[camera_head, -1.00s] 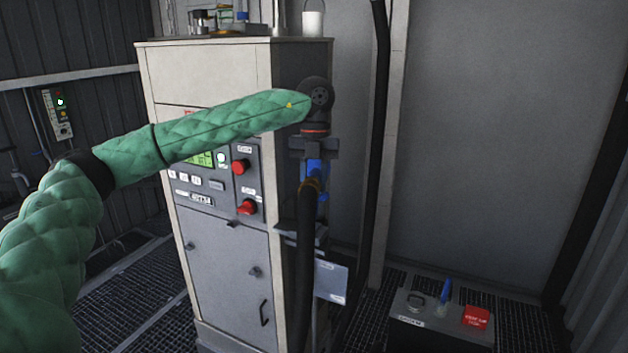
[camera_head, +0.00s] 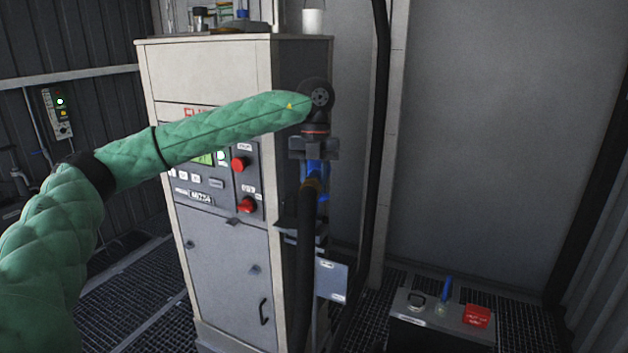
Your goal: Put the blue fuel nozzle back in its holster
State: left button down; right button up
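The blue fuel nozzle (camera_head: 316,168) is directly under my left gripper (camera_head: 314,157), beside the right side of the pump cabinet. My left gripper points down and looks shut on the nozzle; its fingertips are partly hidden. The black hose (camera_head: 306,240) joins the nozzle at an orange-brown collar and hangs down in front of it. A dark bracket (camera_head: 288,228) on the cabinet's side, at the nozzle's lower end, looks like the holster. The hose hides part of it, so I cannot tell whether the nozzle's tip is in it. My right gripper is not in view.
The pump cabinet (camera_head: 228,270) has red knobs and a display, partly behind my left arm. Bottles and a white cup (camera_head: 314,22) stand on top. A black vertical hose (camera_head: 378,130) runs along the wall. A grey box (camera_head: 440,330) with a red label stands at lower right.

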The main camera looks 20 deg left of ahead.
pick_arm(q)
jog(key=shift+b+x, duration=0.6)
jog(key=shift+x, duration=0.45)
jog(key=shift+w+f, duration=0.1)
jog(key=shift+w, duration=0.05)
jog(key=shift+w+b+x, duration=0.2)
jog(key=shift+b+x, duration=0.6)
jog(key=shift+x, duration=0.3)
jog(key=shift+w+b+x, duration=0.2)
jog(key=shift+b+x, duration=0.6)
jog(key=shift+x, duration=0.3)
jog(key=shift+a+f, duration=0.1)
jog(key=shift+a, duration=0.15)
jog(key=c, duration=1)
grip_release()
